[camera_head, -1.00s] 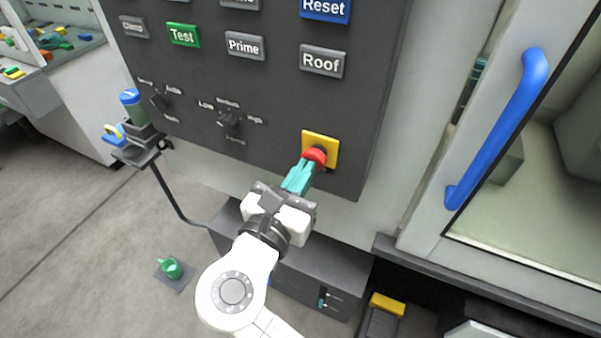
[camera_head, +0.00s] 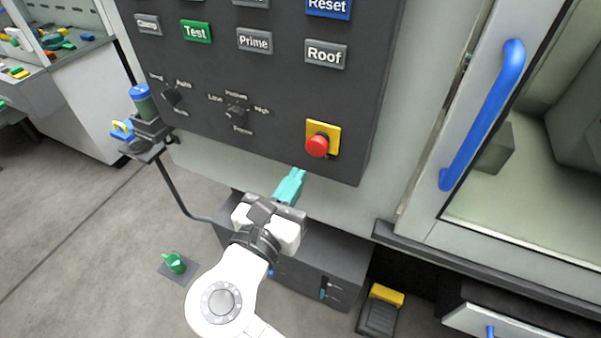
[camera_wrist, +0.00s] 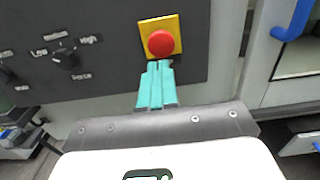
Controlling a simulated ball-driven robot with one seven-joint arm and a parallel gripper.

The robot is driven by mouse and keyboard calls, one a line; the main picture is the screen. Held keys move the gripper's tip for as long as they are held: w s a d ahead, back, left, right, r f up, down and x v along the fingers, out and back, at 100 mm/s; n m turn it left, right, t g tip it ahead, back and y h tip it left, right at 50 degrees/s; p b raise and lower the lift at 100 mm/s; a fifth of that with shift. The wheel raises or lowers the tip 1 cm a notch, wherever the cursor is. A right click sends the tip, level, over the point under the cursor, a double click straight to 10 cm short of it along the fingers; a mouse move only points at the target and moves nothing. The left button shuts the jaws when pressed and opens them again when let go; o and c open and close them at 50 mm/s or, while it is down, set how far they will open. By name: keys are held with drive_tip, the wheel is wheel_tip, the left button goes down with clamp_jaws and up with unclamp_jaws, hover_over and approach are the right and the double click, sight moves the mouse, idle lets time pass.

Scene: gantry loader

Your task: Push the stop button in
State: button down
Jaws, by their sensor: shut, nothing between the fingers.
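The stop button (camera_head: 317,146) is a round red mushroom head on a yellow square plate (camera_head: 333,129), low on the right of the dark control panel. In the head view my gripper (camera_head: 297,173), with teal fingers, is shut and empty, below and a little left of the button, with a visible gap between them. In the wrist view the button (camera_wrist: 161,43) shows whole, just beyond the fingertips (camera_wrist: 158,64). How deep the button sits I cannot tell.
The dark panel (camera_head: 290,110) carries several labelled buttons and rotary knobs. A door with a blue handle (camera_head: 483,115) is at right. A grey box (camera_head: 320,265) stands below the panel.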

drive_tip(key=v, duration=0.8)
drive_tip(key=shift+b, duration=0.45)
drive_tip(key=shift+a+r, duration=0.1)
drive_tip(key=shift+r, duration=0.05)
drive_tip(key=s+d+f+m+g+y, duration=0.1)
drive_tip(key=s+d+f+m+g, duration=0.2)
drive_tip(key=d+f+m+g, duration=1.2)
drive_tip(key=s+d+f+m+y, duration=0.2)
drive_tip(key=s+d+f+m, duration=0.4)
drive_tip(key=s+d+m, duration=0.2)
drive_tip(key=s+d+f+m+g+y, duration=0.1)
drive_tip(key=s+d+f+m+y, duration=0.2)
drive_tip(key=s+d+f+m, duration=0.4)
drive_tip(key=s+d+m, duration=0.2)
drive_tip(key=d, duration=0.2)
drive_tip(key=shift+m, duration=0.4)
